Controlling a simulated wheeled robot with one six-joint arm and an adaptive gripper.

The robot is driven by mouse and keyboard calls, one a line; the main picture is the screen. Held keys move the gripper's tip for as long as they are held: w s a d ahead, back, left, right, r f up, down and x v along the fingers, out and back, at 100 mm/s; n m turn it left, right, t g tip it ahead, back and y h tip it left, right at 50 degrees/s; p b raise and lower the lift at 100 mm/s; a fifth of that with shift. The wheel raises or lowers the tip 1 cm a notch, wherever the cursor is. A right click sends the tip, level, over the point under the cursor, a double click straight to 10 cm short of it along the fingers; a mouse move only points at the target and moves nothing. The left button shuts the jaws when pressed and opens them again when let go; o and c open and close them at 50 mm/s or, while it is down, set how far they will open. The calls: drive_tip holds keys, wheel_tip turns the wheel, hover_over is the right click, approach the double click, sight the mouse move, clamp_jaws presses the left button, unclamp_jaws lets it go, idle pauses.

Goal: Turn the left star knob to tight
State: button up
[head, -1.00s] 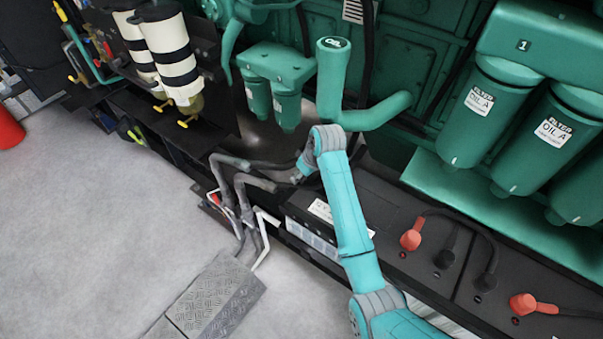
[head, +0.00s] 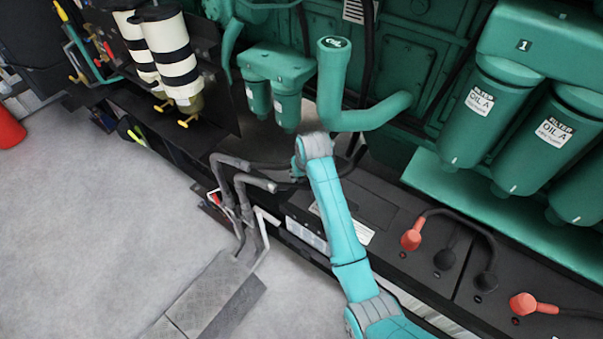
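I cannot make out a star knob in the head view. My turquoise arm (head: 338,220) rises from the bottom right to a grey wrist joint (head: 315,147), in front of the machine base below the green oil filler pipe (head: 332,85). The end of my arm points down and away to the left of that joint, near dark hoses. My gripper is small, dark and largely hidden there. I cannot tell its fingers apart, nor whether it touches anything.
Grey bent pipes (head: 232,165) stand close left of my wrist. Black batteries with red terminal caps (head: 412,240) lie to the right. Green oil filters (head: 475,115) hang at upper right, striped cream canisters (head: 172,55) at upper left.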

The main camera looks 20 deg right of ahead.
drive_tip(key=m+h, duration=0.1)
drive_tip(key=m, duration=0.3)
drive_tip(key=shift+a+m+h, duration=0.15)
drive_tip(key=shift+m+h, duration=0.15)
drive_tip(key=shift+h, duration=0.1)
drive_tip(key=m, duration=0.2)
drive_tip(key=m+g+h, duration=0.1)
drive_tip(key=m, duration=0.1)
drive_tip(key=shift+m+h, duration=0.3)
drive_tip(key=m+g, duration=0.1)
drive_tip(key=m, duration=0.1)
drive_tip(key=m+h, duration=0.1)
drive_tip(key=m, duration=0.1)
drive_tip(key=shift+w+m+g, duration=0.15)
drive_tip(key=shift+m+g, duration=0.15)
drive_tip(key=shift+g, duration=0.1)
drive_tip(key=shift+m+g, duration=0.9)
drive_tip(key=shift+m, duration=1.3)
drive_tip(key=shift+a, duration=0.1)
drive_tip(key=o, duration=1.1)
drive_tip(key=shift+o, duration=0.2)
drive_tip(key=a+r, duration=0.2)
drive_tip(key=a, duration=0.5)
drive_tip(key=a+r, duration=0.2)
drive_tip(key=a, duration=0.5)
drive_tip(key=shift+w+r, duration=0.15)
drive_tip(key=shift+r, duration=0.15)
